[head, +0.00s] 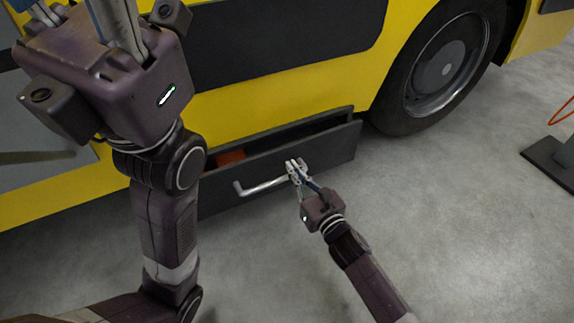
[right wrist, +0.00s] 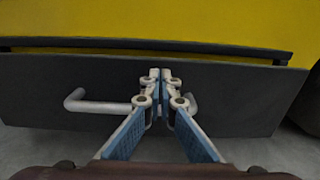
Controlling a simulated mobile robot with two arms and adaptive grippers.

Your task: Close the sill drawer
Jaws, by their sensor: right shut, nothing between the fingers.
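The sill drawer (head: 338,147) is a dark grey box low on the side of a yellow vehicle. It stands open, with its hollow showing behind the front panel. Its silver bar handle (head: 258,186) runs across the front; the handle also shows in the right wrist view (right wrist: 98,106). My right gripper (head: 295,169) is shut and empty, its fingertips at the right part of the handle; I cannot tell if they touch it. In the right wrist view its fingertips (right wrist: 160,76) meet in front of the drawer panel (right wrist: 240,92). My left gripper (head: 75,12) is raised at top left, its fingertips cut off.
An orange-red object (head: 228,157) lies inside the drawer at its left. The yellow vehicle body (head: 240,105) rises behind, with a large black tyre (head: 395,95) to the right. A dark stand base (head: 552,165) is at far right. The grey floor (head: 450,220) between is clear.

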